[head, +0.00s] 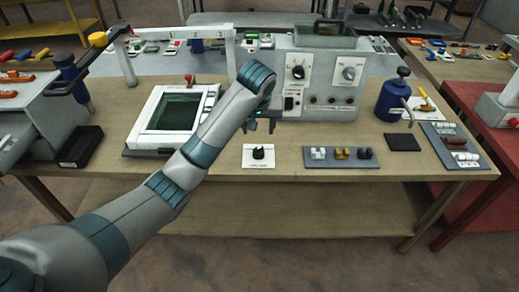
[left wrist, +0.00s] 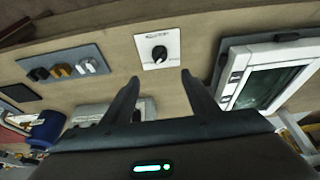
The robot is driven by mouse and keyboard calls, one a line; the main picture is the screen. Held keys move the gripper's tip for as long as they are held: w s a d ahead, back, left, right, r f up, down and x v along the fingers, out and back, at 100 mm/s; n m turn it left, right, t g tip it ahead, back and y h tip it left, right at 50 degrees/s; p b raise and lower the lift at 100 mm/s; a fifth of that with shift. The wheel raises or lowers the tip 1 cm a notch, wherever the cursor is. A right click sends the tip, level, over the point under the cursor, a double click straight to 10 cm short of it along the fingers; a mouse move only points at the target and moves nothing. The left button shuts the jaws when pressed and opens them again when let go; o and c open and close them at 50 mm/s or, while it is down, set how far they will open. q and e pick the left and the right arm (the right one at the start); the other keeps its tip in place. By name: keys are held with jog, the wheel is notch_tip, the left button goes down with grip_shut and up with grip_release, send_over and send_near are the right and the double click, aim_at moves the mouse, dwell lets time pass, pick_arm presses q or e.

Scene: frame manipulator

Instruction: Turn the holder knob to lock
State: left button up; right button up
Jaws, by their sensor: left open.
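A black knob (head: 259,152) sits on a white square plate (head: 250,162) near the front edge of the wooden table. In the left wrist view the knob (left wrist: 159,53) is upright on its plate (left wrist: 171,37), with a pale pointer mark. My left gripper (head: 262,124) is above the table behind the knob, apart from it. In the left wrist view the gripper (left wrist: 160,77) has its two dark fingers spread and empty, with the knob beyond the gap between the tips. The lock marking is too small to read. My right gripper is out of view.
A grey control box (head: 318,82) with two dials stands behind. A white-framed screen unit (head: 176,112) lies left of the plate. A grey strip with small switches (head: 341,163) lies to the right. A blue bottle (head: 393,101) stands further right. Bare tabletop surrounds the plate.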

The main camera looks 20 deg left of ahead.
pick_arm(q)
jog(key=p, duration=0.4)
send_near(259, 149)
jog(key=x, duration=0.9)
jog(key=shift+f, duration=0.2)
jog(key=c, duration=1.1)
jog(key=shift+o, duration=0.2)
